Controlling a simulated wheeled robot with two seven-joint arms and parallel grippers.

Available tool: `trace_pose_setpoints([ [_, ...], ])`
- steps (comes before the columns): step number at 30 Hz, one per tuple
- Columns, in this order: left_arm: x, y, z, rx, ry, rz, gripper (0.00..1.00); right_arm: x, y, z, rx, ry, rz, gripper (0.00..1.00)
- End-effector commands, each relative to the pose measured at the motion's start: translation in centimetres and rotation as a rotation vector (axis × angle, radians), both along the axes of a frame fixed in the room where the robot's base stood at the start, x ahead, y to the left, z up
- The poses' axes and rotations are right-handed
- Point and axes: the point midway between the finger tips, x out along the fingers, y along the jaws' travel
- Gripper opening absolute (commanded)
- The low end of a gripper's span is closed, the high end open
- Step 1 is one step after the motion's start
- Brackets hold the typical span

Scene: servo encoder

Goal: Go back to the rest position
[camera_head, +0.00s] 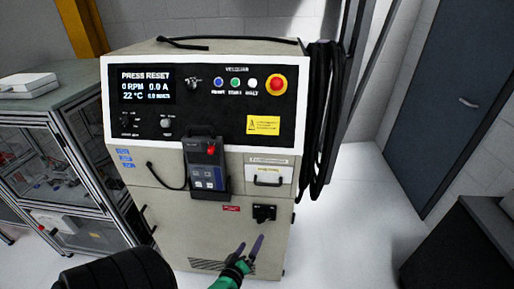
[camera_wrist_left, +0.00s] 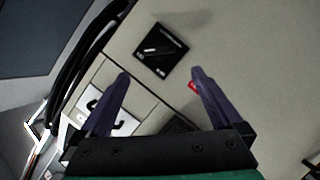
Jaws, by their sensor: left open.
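My left gripper (camera_head: 250,248) is open and empty in front of the lower part of a beige control cabinet (camera_head: 185,235). Its two purple fingers point up toward a black rotary switch (camera_head: 264,213) on the cabinet front. In the left wrist view the spread fingers (camera_wrist_left: 160,90) show with the black switch plate (camera_wrist_left: 161,53) beyond them, apart from the fingers. My right gripper is not in view.
The cabinet has a black panel whose display (camera_head: 147,86) reads PRESS RESET, buttons and a red emergency stop (camera_head: 276,84). A handheld pendant (camera_head: 205,165) hangs on its front. Black cables (camera_head: 322,120) hang at its right side. Clear floor (camera_head: 350,230) lies to the right.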

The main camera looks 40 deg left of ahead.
Motion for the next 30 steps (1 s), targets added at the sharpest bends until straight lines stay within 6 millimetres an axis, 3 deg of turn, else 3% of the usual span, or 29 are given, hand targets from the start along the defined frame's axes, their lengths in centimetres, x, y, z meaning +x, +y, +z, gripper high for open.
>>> trace_pose_setpoints([
  [8,0.0,-0.1,-0.3,0.001,0.008,-0.006,1.00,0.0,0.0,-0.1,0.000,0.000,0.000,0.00],
  [11,-0.2,-1.7,-3.1,0.014,0.079,-0.064,1.00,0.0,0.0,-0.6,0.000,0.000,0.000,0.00],
  [14,-1.6,-5.2,-9.5,0.061,0.255,-0.219,1.00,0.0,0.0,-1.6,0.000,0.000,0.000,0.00],
  [17,-5.5,-9.0,-17.4,0.147,0.495,-0.443,1.00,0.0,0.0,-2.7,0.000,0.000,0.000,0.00],
  [18,-7.7,-10.1,-20.3,0.188,0.596,-0.539,1.00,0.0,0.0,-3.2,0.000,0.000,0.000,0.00],
  [22,-16.7,-11.0,-28.1,0.337,0.918,-0.852,1.00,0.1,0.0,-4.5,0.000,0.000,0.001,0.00],
  [24,-21.1,-10.1,-30.5,0.407,1.059,-0.988,1.00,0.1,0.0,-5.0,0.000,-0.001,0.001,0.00],
  [27,-25.3,-8.6,-32.0,0.472,1.189,-1.110,1.00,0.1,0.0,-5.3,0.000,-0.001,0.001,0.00],
  [30,-26.7,-8.0,-32.2,0.496,1.235,-1.155,1.00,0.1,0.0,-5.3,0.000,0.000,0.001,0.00],
])
